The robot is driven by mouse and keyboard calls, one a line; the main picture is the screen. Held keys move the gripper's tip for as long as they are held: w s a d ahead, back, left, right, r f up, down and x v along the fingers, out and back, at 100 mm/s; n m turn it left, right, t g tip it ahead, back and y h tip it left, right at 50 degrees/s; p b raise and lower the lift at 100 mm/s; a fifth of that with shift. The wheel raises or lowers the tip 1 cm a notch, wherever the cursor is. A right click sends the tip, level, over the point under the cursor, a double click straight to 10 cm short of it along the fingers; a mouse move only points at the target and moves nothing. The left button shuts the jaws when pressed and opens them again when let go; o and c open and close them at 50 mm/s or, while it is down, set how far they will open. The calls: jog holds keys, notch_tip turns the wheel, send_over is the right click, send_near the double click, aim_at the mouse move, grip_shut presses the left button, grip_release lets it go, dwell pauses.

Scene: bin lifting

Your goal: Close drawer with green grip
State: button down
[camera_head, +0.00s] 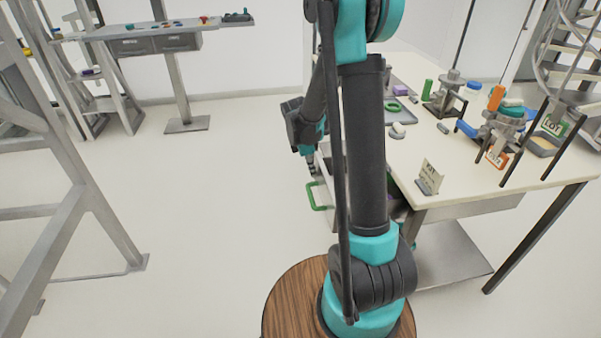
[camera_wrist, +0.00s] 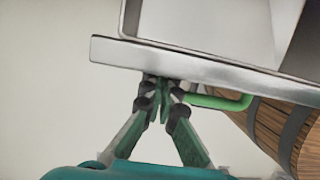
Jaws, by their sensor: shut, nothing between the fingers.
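The grey metal drawer (camera_head: 325,172) sticks out from the left side of the white worktable in the head view, partly hidden by my arm. Its green grip (camera_head: 316,196) is a bracket-shaped handle on the drawer's outer face. In the wrist view the drawer front (camera_wrist: 205,68) crosses the top as a slanted metal edge, with the open inside behind it. The green grip (camera_wrist: 225,101) shows just right of my fingers. My gripper (camera_wrist: 162,86) is shut and empty, its tips at the drawer front beside the grip. I cannot tell whether they touch. It also shows in the head view (camera_head: 311,168).
A grey frame (camera_head: 75,210) stands at left. The floor left of the drawer is clear.

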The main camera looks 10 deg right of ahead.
jog(key=d, duration=2.2)
jog(key=shift+d, duration=0.35)
